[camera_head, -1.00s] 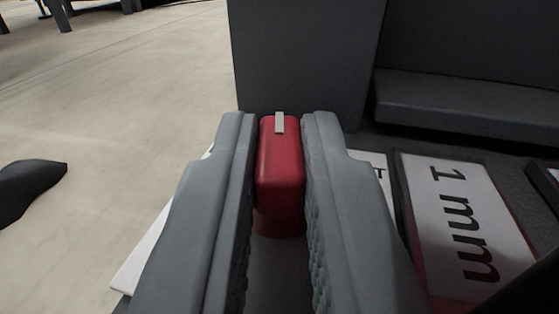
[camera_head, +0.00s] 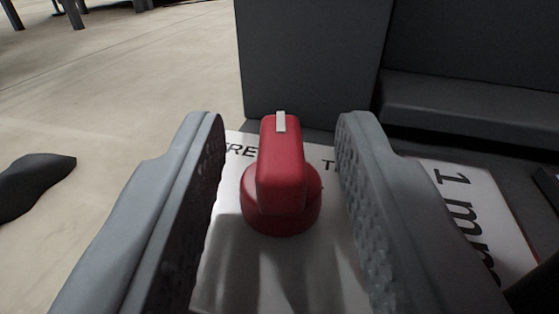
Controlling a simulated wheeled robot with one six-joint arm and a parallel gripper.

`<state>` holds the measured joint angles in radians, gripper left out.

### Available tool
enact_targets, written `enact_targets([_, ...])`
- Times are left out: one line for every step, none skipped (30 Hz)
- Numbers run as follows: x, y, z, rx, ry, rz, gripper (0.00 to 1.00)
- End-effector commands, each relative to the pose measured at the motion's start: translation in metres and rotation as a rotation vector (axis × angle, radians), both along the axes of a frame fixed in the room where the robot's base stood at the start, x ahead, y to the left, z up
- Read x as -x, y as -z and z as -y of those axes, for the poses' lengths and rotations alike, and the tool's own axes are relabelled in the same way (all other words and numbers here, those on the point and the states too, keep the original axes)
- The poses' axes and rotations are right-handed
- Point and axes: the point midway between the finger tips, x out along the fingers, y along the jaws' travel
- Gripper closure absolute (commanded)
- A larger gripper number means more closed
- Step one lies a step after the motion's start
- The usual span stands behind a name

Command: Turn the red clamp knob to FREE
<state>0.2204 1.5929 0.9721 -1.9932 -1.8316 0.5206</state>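The red clamp knob (camera_head: 281,180) stands in the middle of the camera view on a white label plate (camera_head: 225,255). It has a round base and a raised grip bar with a white pointer mark (camera_head: 280,121) at its far end. The mark points straight away from me, between the partly hidden lettering "RE" (camera_head: 241,151) on the left and a "T" (camera_head: 327,164) on the right. My gripper (camera_head: 280,130) is open, with one finger on each side of the knob and a clear gap on both sides. The fingers hide parts of the plate.
A dark grey block (camera_head: 315,60) rises just behind the knob, with a dark ledge (camera_head: 470,120) to its right. A white "1 mm" label (camera_head: 480,205) lies to the right. Pale floor (camera_head: 130,90) is at left, with a dark shape (camera_head: 35,185) on it.

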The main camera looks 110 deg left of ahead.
Motion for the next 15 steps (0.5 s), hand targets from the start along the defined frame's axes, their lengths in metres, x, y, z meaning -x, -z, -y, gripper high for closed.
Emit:
enact_targets([0.000, -0.001, 0.000, 0.000, 0.000, 0.000, 0.65])
enact_targets([0.000, -0.003, 0.000, 0.000, 0.000, 0.001, 0.65])
enact_targets([-0.001, -0.005, 0.000, 0.001, 0.000, 0.001, 0.65])
enact_targets([-0.001, -0.007, 0.000, 0.001, 0.000, 0.001, 0.65])
enact_targets([-0.001, -0.010, 0.000, 0.001, 0.000, 0.001, 0.65])
enact_targets([0.000, -0.014, 0.000, 0.000, 0.000, 0.000, 0.65])
enact_targets([0.000, -0.017, 0.000, 0.000, 0.000, 0.000, 0.65])
enact_targets([-0.001, -0.022, 0.000, 0.001, 0.000, 0.001, 0.65])
enact_targets([-0.001, -0.028, 0.000, 0.001, 0.000, 0.001, 0.65])
enact_targets([-0.001, -0.032, 0.000, 0.000, 0.000, 0.001, 0.65])
enact_targets([-0.001, -0.037, 0.000, 0.001, 0.000, 0.001, 0.65])
enact_targets([-0.001, -0.044, 0.000, 0.001, 0.000, 0.001, 0.65])
enact_targets([-0.001, -0.049, 0.000, 0.000, 0.000, 0.001, 0.65])
enact_targets([0.000, -0.053, 0.000, 0.000, 0.000, 0.000, 0.65])
enact_targets([-0.001, -0.060, 0.001, 0.001, 0.000, 0.001, 0.65])
